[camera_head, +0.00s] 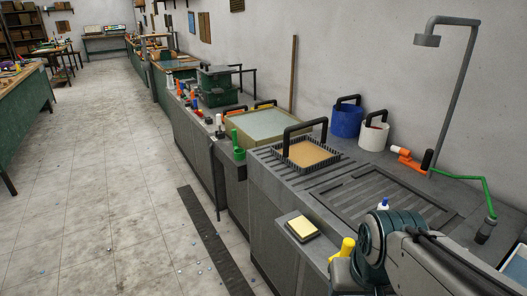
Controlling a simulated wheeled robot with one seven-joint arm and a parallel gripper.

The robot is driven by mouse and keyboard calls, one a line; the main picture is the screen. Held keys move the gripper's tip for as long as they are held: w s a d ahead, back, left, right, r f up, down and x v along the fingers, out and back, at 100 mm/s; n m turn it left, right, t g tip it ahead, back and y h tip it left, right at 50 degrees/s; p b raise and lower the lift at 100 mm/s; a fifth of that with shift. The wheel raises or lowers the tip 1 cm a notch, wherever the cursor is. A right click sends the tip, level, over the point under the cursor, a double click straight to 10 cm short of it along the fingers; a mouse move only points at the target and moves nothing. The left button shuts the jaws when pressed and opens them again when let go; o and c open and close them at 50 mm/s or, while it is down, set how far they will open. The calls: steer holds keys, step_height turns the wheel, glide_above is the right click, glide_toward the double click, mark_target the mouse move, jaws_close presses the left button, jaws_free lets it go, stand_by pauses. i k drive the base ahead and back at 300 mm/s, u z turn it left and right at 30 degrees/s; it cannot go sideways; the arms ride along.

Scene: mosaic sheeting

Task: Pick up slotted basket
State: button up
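The slotted basket (308,153) appears to be the square container with a dark slotted rim, an orange-tan inside and a tall black arched handle. It stands upright on the grey ribbed counter in the middle of the view. My arm shows at the lower right, with a dark teal joint and grey links. My gripper's fingers cannot be made out. The visible part of my arm is apart from the basket, nearer to me and to the right.
A blue bucket (346,121) and a white bucket (373,136) stand behind the basket. A shallow tray (262,124) is to its left. A grey shower pipe (456,90) rises at right. A yellow sponge-like block (303,227) sits at the counter's front edge. The tiled floor at left is mostly open.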

mark_target(305, 154)
steer(key=u, duration=0.4)
steer(key=k, duration=1.05)
steer(key=u, duration=0.85)
steer(key=i, duration=3.2)
steer(key=z, duration=1.1)
steer(key=i, duration=0.9)
steer(key=z, duration=1.6)
steer(key=i, duration=0.6)
steer(key=z, duration=0.45)
